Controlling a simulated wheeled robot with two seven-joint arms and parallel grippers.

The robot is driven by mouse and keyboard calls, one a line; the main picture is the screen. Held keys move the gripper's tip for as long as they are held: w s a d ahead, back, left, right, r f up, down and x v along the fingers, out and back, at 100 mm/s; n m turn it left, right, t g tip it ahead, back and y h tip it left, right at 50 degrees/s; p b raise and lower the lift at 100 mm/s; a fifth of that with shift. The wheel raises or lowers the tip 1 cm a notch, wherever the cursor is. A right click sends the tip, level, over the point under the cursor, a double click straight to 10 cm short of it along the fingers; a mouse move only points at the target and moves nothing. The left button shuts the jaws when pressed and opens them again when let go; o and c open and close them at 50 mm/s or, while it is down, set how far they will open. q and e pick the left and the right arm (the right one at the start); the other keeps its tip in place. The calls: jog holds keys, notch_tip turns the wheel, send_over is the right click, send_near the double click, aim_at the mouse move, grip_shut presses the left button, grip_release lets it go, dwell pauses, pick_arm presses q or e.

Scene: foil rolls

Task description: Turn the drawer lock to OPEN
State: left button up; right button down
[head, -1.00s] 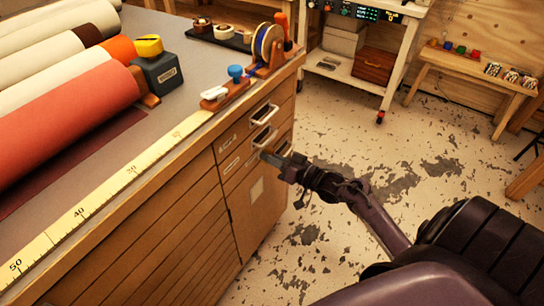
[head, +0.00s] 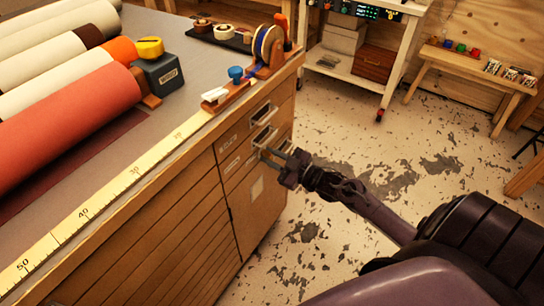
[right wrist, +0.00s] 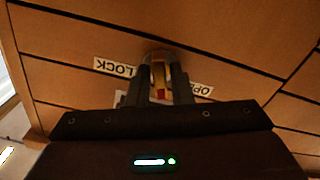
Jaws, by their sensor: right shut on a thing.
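The drawer lock shows in the right wrist view as a yellow knob (right wrist: 159,74) with a red mark on it, in a dark round mount on the wooden drawer front. A LOCK label (right wrist: 115,67) is to its left and a partly covered OPEN label (right wrist: 201,90) to its right. My right gripper (right wrist: 160,80) is shut on the knob, one finger on each side. In the head view my right gripper (head: 274,157) is at the cabinet's drawer front and hides the knob. My left gripper is not in view.
Drawer handles (head: 264,113) stick out just above my right gripper. The cabinet's worktop (head: 190,90) carries large rolls (head: 70,118), a ruler strip (head: 85,213) and tape dispensers. The floor (head: 340,180) to the right is clear up to a shelf cart (head: 385,99) and a small bench.

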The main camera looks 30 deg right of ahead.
jog(key=n, duration=0.4)
jog(key=shift+n, duration=0.3)
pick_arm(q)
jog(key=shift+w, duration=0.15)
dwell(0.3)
pick_arm(e)
jog(key=c, duration=1.5)
grip_release()
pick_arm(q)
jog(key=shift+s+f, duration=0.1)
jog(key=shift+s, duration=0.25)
pick_arm(e)
jog(key=shift+o, duration=0.2)
pick_arm(q)
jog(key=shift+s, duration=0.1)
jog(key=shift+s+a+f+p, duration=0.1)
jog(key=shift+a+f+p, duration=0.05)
jog(key=shift+p, duration=0.15)
pick_arm(e)
jog(key=v, duration=0.7)
jog(key=shift+s+d, duration=0.15)
jog(key=shift+s, duration=0.2)
